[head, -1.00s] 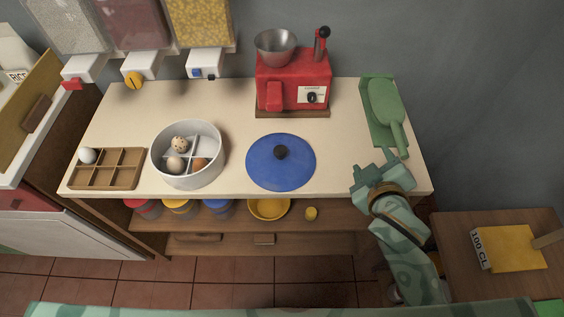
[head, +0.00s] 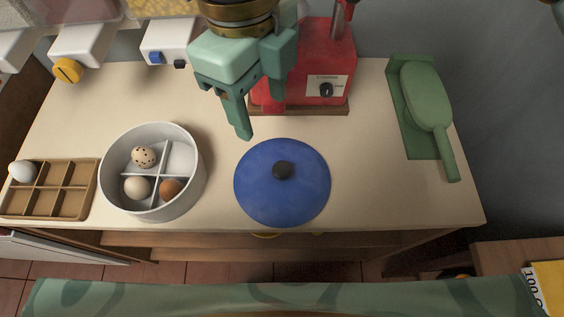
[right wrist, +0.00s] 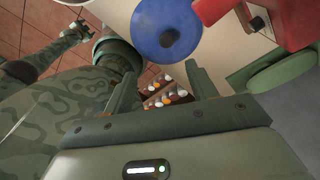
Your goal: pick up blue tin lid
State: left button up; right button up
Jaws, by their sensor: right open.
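The blue tin lid (head: 282,190) is a round blue disc with a black knob (head: 283,170) in its middle. It lies flat near the front middle of the counter. The lid also shows at the top of the right wrist view (right wrist: 165,22). My right gripper (head: 258,110) is open and empty. In the head view it hangs behind and a little left of the lid, in front of the red machine, apart from the lid. In the right wrist view its two fingers (right wrist: 160,85) stand apart with nothing between them. My left gripper is not seen in the head view.
A red machine (head: 325,60) stands behind the lid. Left of the lid are a white divided bowl (head: 200,165) with eggs and a wooden compartment tray (head: 52,216) with one egg. A green scoop (head: 428,95) lies on the right. The counter between lid and scoop is clear.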

jog(key=b, duration=0.3)
send_over(282, 168)
jog(key=a, duration=0.1)
jog(key=f, duration=1)
jog(key=shift+w+f, duration=0.25)
jog(key=shift+f, duration=0.05)
jog(key=f+b, duration=0.1)
jog(key=f, duration=0.2)
jog(key=f+b, duration=0.1)
jog(key=shift+s+d+f+b, duration=0.2)
jog(key=shift+d+f+b, duration=0.1)
jog(key=shift+d+f, duration=0.1)
jog(key=shift+f, duration=0.25)
jog(key=shift+s, duration=0.1)
jog(key=shift+c, duration=0.4)
grip_shut()
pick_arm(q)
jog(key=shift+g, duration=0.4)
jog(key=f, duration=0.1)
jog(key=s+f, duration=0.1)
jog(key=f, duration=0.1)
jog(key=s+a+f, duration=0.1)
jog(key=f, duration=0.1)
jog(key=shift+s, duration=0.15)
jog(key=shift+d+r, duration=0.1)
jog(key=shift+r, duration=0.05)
pick_arm(e)
jog(key=shift+r, duration=0.2)
